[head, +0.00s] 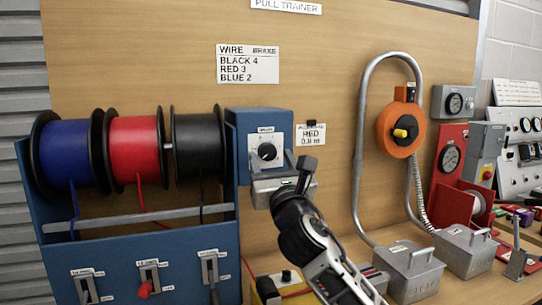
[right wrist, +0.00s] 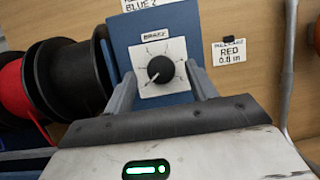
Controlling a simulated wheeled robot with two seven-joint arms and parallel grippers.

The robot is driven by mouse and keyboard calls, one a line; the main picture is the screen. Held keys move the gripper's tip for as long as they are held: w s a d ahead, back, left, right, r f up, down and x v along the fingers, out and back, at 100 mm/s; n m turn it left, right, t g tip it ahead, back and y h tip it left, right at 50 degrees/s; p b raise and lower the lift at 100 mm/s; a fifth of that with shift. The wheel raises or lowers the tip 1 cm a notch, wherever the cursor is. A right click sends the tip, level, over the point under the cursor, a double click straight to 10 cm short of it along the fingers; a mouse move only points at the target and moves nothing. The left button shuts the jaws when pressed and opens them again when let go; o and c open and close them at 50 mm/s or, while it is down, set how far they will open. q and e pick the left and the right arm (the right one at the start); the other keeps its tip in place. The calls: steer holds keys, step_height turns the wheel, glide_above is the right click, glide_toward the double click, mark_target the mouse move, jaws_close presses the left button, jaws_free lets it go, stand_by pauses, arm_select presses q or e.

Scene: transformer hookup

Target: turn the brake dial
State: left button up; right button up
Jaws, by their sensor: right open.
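The brake dial (head: 267,151) is a black round knob on a white plate on the blue box at the right end of the spool rack. In the right wrist view the dial (right wrist: 161,70) sits under a "BRAKE" label, with a light pointer mark toward the lower left. My right gripper (head: 271,164) is open in front of the dial. In the right wrist view its two fingers stand left and right of the dial plate, with the knob between them. I cannot tell whether they touch anything. My left gripper is not in view.
Blue (head: 66,154), red (head: 136,150) and black (head: 200,144) wire spools sit left of the dial. A wall sign (head: 247,64) reads black 4, red 3, blue 2. A small red 0.8 m card (head: 311,134) is at right. Grey metal boxes (head: 409,272) stand on the bench.

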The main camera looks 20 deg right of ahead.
steer(key=shift+w+r, duration=0.25)
steer(key=shift+w, duration=0.3)
steer(key=c, duration=1)
